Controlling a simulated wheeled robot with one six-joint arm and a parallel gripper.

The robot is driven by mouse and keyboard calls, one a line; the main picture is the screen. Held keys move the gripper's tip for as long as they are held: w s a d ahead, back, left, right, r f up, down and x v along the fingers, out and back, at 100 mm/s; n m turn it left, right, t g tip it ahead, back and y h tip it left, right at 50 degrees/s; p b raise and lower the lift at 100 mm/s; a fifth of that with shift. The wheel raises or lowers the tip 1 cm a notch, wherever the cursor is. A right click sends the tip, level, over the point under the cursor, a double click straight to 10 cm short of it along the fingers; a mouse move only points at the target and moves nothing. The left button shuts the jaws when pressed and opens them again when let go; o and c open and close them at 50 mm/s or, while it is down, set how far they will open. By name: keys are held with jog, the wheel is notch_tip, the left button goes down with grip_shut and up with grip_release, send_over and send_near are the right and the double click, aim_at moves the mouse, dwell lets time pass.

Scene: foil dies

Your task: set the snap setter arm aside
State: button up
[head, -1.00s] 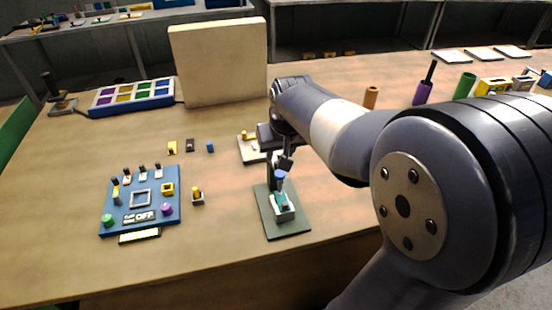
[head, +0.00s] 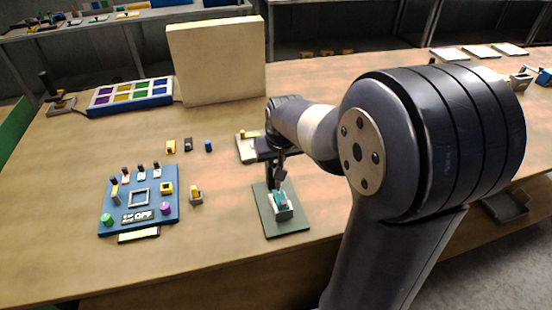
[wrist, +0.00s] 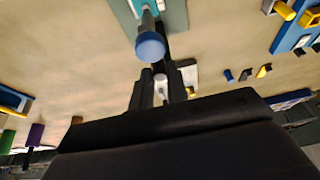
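The snap setter stands on a green base plate (head: 292,225) at the front middle of the table. It has a dark upright post, and a teal and white piece (head: 281,205) sits low on it. In the wrist view, its arm ends in a blue knob (wrist: 150,47) on a grey shaft. My gripper (head: 281,180) is over the setter in the head view and hides the knob there. In the wrist view, my gripper (wrist: 159,76) has its dark fingers a little apart, with a narrow gap between them. The knob is just beyond the fingertips; contact cannot be made out.
A blue control panel (head: 124,190) lies to the left, with a small yellow-topped part (head: 196,195) beside it. A pale plate (head: 245,155) stands just behind the setter. A beige upright panel (head: 217,60) and a blue tray (head: 130,106) are further back.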

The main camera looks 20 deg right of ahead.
grip_shut()
jog(key=shift+d+n, duration=0.1)
jog(key=shift+n, duration=0.2)
jog(key=w+d+n+g+y+b, duration=0.3)
jog(key=w+d+n+g+y, duration=0.1)
jog(key=n, duration=1.3)
jog(key=shift+w+d, duration=0.2)
jog(key=shift+w, duration=0.15)
jog(key=shift+n, duration=0.3)
jog(key=o, duration=0.5)
grip_release()
